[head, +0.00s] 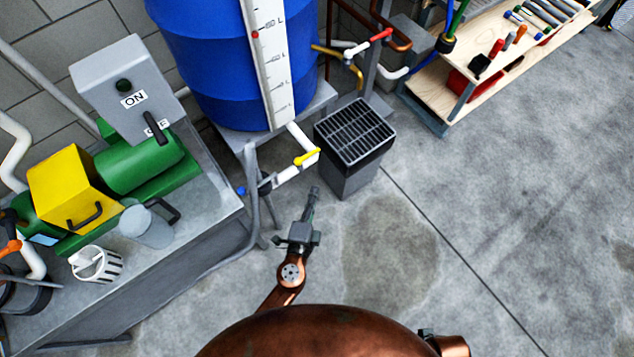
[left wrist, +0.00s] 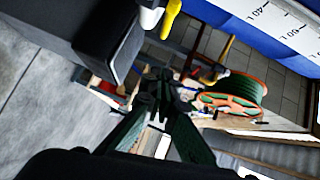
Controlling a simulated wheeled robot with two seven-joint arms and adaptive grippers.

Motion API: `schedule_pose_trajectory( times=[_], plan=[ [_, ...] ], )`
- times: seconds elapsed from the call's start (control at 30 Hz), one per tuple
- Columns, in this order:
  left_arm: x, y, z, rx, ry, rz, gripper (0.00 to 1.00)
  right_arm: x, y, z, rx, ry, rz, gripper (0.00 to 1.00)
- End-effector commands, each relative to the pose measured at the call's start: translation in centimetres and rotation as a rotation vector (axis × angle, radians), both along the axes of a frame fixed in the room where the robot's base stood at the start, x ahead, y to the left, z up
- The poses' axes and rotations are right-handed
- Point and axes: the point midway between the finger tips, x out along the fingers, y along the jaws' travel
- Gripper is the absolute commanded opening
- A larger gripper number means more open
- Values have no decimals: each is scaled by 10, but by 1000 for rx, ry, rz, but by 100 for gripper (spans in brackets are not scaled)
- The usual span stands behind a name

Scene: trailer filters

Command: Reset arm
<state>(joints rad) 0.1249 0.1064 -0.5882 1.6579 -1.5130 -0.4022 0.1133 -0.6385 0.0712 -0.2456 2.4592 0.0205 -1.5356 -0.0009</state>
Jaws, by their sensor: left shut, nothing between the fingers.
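My left gripper (head: 313,193) is held out over the concrete floor in the head view, in front of the dark grated bin. Its fingers are together and hold nothing. In the left wrist view the left gripper (left wrist: 163,82) points toward a green and orange hose reel (left wrist: 232,92), with nothing between the fingertips. My right gripper is not in view; only a copper-coloured part of my arm shows at the bottom right of the head view.
A blue barrel (head: 215,65) stands on a metal stand behind the gripper, with a yellow-handled valve (head: 306,158) low in front. The grated bin (head: 355,135) is close to the gripper. A metal bench (head: 190,245) with a green and yellow pump is left. Floor on the right is clear.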

Motion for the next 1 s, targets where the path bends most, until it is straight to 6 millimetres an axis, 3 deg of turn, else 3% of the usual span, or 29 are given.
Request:
schedule_pose_trajectory(
  times=[0.37,0.47,0.57,0.63,0.77,0.9,1.0],
  plan=[
    [-7,2,0,-3,3,2,0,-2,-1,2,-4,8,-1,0],
    [-9,19,-1,-38,26,49,0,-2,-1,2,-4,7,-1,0],
    [-16,63,-9,-118,91,170,0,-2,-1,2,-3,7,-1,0],
    [-28,105,-20,-197,159,291,0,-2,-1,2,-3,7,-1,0],
    [-69,186,-53,-346,319,533,0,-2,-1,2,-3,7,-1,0],
    [-137,252,-92,-495,516,775,0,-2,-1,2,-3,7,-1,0],
    [-197,283,-117,-594,674,930,0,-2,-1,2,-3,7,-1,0]
  ],
)
